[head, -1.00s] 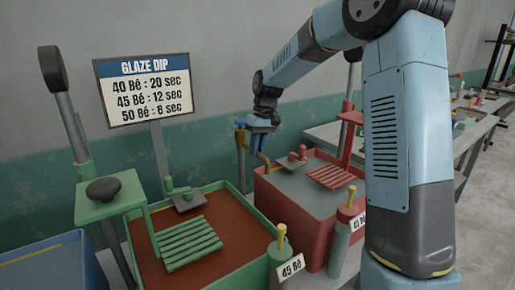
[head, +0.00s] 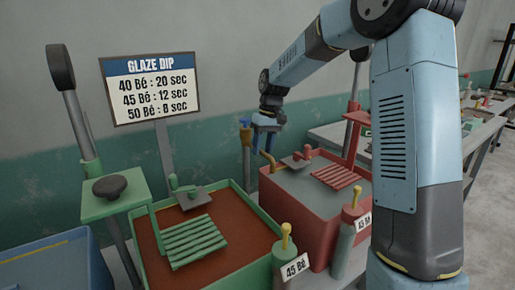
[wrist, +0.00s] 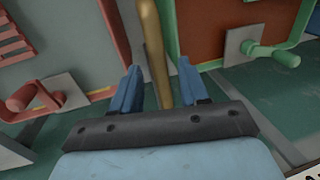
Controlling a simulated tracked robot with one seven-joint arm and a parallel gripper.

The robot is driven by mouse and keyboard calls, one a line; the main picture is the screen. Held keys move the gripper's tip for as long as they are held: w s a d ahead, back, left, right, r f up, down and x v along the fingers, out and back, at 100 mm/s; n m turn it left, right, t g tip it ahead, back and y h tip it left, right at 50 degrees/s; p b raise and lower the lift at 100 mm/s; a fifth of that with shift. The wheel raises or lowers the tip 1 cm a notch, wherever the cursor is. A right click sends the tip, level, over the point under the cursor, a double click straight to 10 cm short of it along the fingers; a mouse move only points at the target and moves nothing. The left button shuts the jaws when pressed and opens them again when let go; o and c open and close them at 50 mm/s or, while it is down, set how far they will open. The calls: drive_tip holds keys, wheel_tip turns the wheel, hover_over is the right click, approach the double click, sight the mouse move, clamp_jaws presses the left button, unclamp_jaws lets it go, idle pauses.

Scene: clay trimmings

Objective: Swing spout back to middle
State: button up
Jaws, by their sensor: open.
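The spout (head: 268,160) is a brass pipe with a bent end, by the back left corner of the red tank (head: 292,212) in the head view. In the wrist view the brass pipe (wrist: 152,45) runs down between my fingers and over the gap between the red and green tanks. My gripper (head: 267,143) has blue fingers and is open, just above the spout's bent end. In the wrist view the open gripper (wrist: 157,88) shows room on both sides of the pipe.
The green tank (head: 258,222) with brown glaze and a slatted rack stands left of the red tank. Bottles with yellow tops (head: 286,262) and "45 Bé" cards stand in front. A blue tub (head: 45,268) is far left. The "GLAZE DIP" sign (head: 150,88) stands behind.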

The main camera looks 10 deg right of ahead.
wheel_tip(320, 180, up, 13)
drive_tip(key=w+d, duration=0.1)
drive_tip(key=d, duration=0.1)
drive_tip(key=shift+d+r, duration=0.15)
drive_tip(key=shift+d, duration=0.05)
drive_tip(key=shift+w, duration=0.1)
